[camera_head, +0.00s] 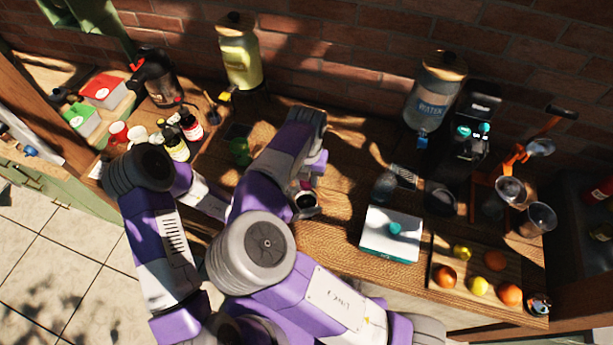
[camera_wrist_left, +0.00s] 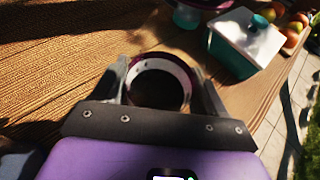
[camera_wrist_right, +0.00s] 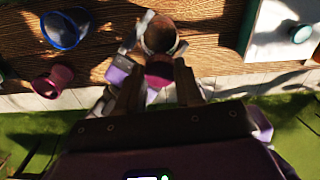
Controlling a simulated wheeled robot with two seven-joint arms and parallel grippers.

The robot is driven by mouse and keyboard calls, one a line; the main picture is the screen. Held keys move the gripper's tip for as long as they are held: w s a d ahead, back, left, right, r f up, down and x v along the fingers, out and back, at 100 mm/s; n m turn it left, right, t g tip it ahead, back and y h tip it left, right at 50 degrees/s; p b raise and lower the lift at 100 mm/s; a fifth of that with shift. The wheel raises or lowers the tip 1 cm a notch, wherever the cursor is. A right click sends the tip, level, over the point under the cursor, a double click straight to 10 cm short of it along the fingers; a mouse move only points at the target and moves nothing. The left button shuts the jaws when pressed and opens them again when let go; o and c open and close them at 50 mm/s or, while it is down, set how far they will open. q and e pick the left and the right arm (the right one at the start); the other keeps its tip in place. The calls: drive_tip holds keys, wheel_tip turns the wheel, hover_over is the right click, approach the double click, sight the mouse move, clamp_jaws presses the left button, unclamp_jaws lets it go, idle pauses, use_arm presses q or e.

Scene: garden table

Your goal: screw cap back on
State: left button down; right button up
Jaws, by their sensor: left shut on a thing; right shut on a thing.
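A round, open-topped container (camera_wrist_left: 160,72) with a pale ring inside its dark purple rim sits between the fingers of my left gripper (camera_wrist_left: 160,84). Its inside is dark. It also shows in the head view (camera_head: 306,201) near the table's front edge, and in the right wrist view (camera_wrist_right: 160,34). My right gripper (camera_wrist_right: 157,80) is shut on a small maroon piece (camera_wrist_right: 159,70), which looks like the cap; its shape is mostly hidden. In the right wrist view this piece appears just beside the container's mouth. I cannot tell whether they touch. My right forearm hides part of the left arm.
A fruit board (camera_head: 440,240) is farther right. A water dispenser (camera_head: 432,100) is at the back.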

drive_tip(key=shift+d, duration=0.1)
drive_tip(key=o, duration=1)
drive_tip(key=shift+r, duration=0.1)
drive_tip(key=shift+r, duration=2.25)
drive_tip(key=shift+c, duration=0.4)
